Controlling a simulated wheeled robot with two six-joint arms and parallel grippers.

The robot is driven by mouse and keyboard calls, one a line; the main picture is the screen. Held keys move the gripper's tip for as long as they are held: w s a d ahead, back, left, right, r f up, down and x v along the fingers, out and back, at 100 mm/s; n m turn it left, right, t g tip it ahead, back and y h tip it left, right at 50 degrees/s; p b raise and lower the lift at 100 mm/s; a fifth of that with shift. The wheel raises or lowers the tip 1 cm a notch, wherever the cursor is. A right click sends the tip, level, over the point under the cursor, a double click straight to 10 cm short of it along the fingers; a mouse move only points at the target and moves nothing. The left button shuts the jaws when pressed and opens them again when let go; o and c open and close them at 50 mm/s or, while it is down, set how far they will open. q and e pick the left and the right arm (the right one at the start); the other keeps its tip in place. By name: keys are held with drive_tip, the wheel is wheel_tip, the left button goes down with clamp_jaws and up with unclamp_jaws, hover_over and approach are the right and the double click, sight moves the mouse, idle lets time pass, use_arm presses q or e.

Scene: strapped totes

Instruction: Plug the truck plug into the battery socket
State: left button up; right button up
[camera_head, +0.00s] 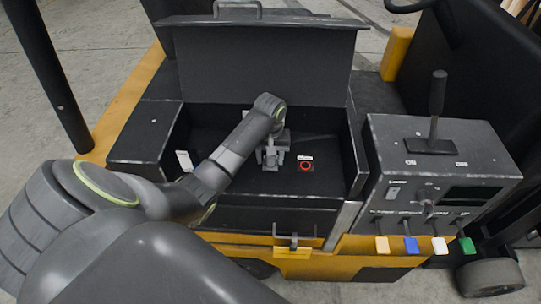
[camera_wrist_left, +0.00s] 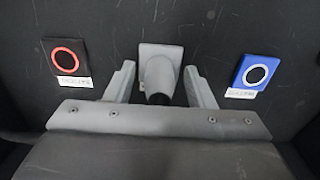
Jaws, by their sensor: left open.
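My left gripper (camera_head: 270,158) reaches down into the open black battery compartment (camera_head: 220,222). In the left wrist view its two fingers (camera_wrist_left: 158,68) are open on either side of a grey plug-like piece (camera_wrist_left: 160,73). This piece has a square plate and a round body with a dark end; a gap shows beside it, and I cannot tell whether the fingers touch it. A red-ringed socket (camera_head: 306,167) shows right of the gripper in the head view and at left in the wrist view (camera_wrist_left: 67,56). A blue socket (camera_wrist_left: 256,74) is at right there. Their labels are unreadable.
The raised lid (camera_head: 265,60) stands behind the compartment. A grey control box (camera_head: 440,165) with a black lever (camera_head: 438,95) and several coloured tabs stands to the right. A latch (camera_head: 293,243) is on the front wall. The compartment walls are close around my left arm.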

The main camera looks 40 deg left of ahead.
idle(0.6)
use_arm(q)
clamp_jaws()
drive_tip(key=shift+r, duration=0.15)
drive_tip(key=shift+w+r, duration=0.1)
drive_tip(key=shift+r, duration=2.75)
